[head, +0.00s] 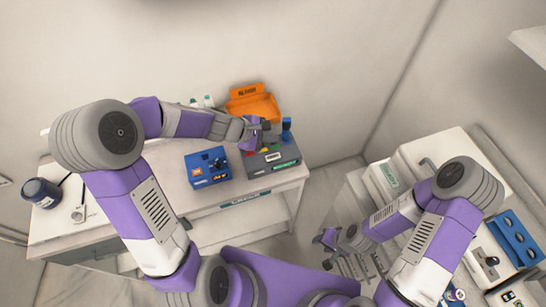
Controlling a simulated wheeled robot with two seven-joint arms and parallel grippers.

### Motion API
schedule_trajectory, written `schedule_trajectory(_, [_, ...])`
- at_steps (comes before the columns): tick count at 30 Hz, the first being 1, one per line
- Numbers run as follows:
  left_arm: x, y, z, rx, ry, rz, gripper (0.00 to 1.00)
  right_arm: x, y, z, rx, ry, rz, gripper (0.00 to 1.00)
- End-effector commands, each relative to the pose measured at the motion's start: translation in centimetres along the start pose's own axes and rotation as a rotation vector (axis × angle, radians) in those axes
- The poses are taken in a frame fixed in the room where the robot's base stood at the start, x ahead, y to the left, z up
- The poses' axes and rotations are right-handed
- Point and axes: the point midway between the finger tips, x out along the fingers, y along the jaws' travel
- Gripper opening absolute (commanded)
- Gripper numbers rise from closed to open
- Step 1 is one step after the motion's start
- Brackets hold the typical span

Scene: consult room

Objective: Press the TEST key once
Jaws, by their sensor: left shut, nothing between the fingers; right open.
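A dark grey box (285,156) with a white label, small coloured spots and a green strip on its front edge stands near the right end of the white counter. I cannot read any lettering as TEST, so I cannot tell which part is the TEST key. My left gripper (262,133) is shut and empty at the back left part of this box, and it hides some of its top. I cannot tell whether it touches the box. My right gripper (328,238) is open and empty, low beside the right-hand cabinet, away from the counter.
A blue box (208,168) with knobs stands left of the grey box. A dark blue jar (41,191) sits at the counter's left end. A white cabinet (415,152) stands right.

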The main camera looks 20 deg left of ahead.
Motion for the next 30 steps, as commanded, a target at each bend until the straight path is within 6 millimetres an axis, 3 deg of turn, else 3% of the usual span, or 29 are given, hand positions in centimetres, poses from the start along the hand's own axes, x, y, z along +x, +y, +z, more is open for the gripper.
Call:
schedule_trajectory(15, [4.9,-3.6,-3.6,0.000,0.000,-0.001,0.00,6.1,2.3,-0.3,0.000,0.000,0.000,0.43])
schedule_trajectory(30, [5.3,-3.9,-3.9,0.001,0.000,0.000,0.00,6.7,2.5,-0.3,0.000,0.000,0.000,0.43])
